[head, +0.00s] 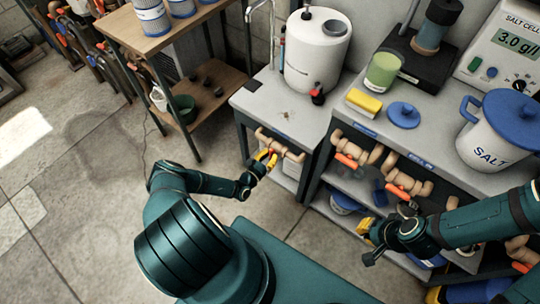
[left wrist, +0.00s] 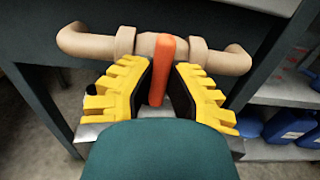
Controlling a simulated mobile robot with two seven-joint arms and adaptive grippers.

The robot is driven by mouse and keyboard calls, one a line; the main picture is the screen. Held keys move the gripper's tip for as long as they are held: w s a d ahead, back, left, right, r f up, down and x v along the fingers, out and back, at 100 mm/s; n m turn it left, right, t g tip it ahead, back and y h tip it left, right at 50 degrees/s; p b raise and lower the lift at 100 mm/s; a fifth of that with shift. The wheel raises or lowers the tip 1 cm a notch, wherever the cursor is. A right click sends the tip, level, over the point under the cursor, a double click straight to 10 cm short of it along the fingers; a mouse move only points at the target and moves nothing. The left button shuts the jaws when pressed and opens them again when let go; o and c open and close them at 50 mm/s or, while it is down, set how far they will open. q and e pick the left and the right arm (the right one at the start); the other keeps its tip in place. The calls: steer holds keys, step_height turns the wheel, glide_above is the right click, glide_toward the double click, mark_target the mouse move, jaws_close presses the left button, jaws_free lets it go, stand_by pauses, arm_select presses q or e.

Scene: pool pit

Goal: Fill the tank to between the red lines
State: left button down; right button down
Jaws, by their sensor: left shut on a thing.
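A white tank (head: 318,55) with an open round port on top stands on the grey bench. A thin upright tube (head: 282,48) is at its left side; water level and red lines are too small to read. Under the bench front runs a tan pipe (head: 291,151) with an orange valve lever (left wrist: 166,62). My left gripper (head: 267,159) is at this valve. In the left wrist view its yellow fingers (left wrist: 160,95) are shut on the lever, one on each side. My right gripper (head: 370,235) hangs by the right bench shelves; its fingers are unclear.
Other tan pipes with orange levers (head: 345,160) run under the right bench. On that bench are a yellow sponge (head: 364,102), a green cup (head: 382,72), a blue lid (head: 404,114) and a salt pot (head: 487,146). A wooden shelf (head: 170,88) stands left. The floor at left is clear.

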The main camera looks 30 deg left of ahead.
arm_select(q)
steer(key=c, duration=0.9)
jaws_free()
steer(key=shift+c, duration=0.2)
steer(key=s, duration=1.2)
steer(key=shift+a, duration=0.45)
